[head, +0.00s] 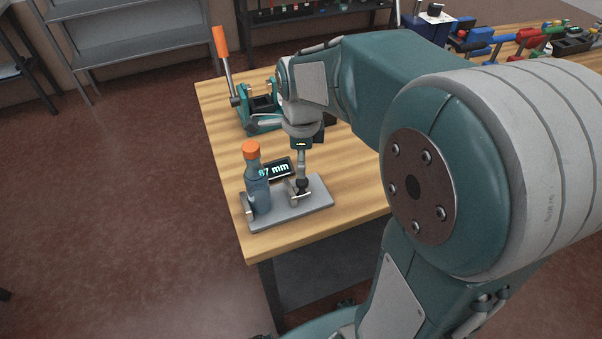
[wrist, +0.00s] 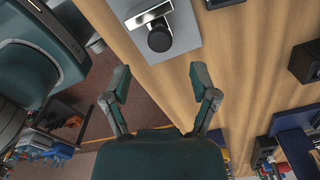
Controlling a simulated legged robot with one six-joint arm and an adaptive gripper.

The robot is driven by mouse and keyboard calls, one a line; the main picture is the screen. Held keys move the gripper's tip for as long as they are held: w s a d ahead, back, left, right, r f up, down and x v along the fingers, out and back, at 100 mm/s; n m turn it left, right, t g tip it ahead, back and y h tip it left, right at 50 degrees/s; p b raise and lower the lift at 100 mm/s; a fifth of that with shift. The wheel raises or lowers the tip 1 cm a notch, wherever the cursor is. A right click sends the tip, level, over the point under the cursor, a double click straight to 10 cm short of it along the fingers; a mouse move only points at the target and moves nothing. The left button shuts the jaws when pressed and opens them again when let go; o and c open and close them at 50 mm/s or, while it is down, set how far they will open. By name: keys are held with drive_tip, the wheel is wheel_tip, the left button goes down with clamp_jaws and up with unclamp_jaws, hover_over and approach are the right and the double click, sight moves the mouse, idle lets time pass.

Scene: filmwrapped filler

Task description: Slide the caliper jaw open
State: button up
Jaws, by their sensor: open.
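The caliper is a grey base plate (head: 284,218) near the table's front left corner; part of it shows in the wrist view (wrist: 181,37). Its metal sliding jaw (head: 292,188) carries a black knob (head: 302,184), also at the top of the wrist view (wrist: 159,39). A blue bottle (head: 258,188) with an orange cap stands upright at the plate's left end, between the fixed jaw (head: 246,208) and the sliding jaw. My gripper (wrist: 160,72) is open and empty, with the knob ahead of its spread fingertips. In the head view it points down above the knob; contact is unclear.
A green press-like tool with an orange handle (head: 220,42) stands farther back. Colored clamps (head: 482,40) lie at the far right. Bare wood (head: 352,170) lies right of the plate.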

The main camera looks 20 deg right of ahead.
sight(302, 183)
wheel_tip(302, 183, up, 6)
drive_tip(key=shift+f, duration=0.15)
idle(0.3)
drive_tip(key=s+a+r+n+t, duration=0.1)
drive_tip(key=s+a+n+t, duration=0.2)
drive_tip(key=s+n, duration=1.1)
drive_tip(key=n+t, duration=0.2)
drive_tip(key=n, duration=0.6)
drive_tip(key=shift+s+r+n+t, duration=0.15)
drive_tip(key=shift+r+n+t, duration=0.15)
drive_tip(key=shift+r, duration=0.05)
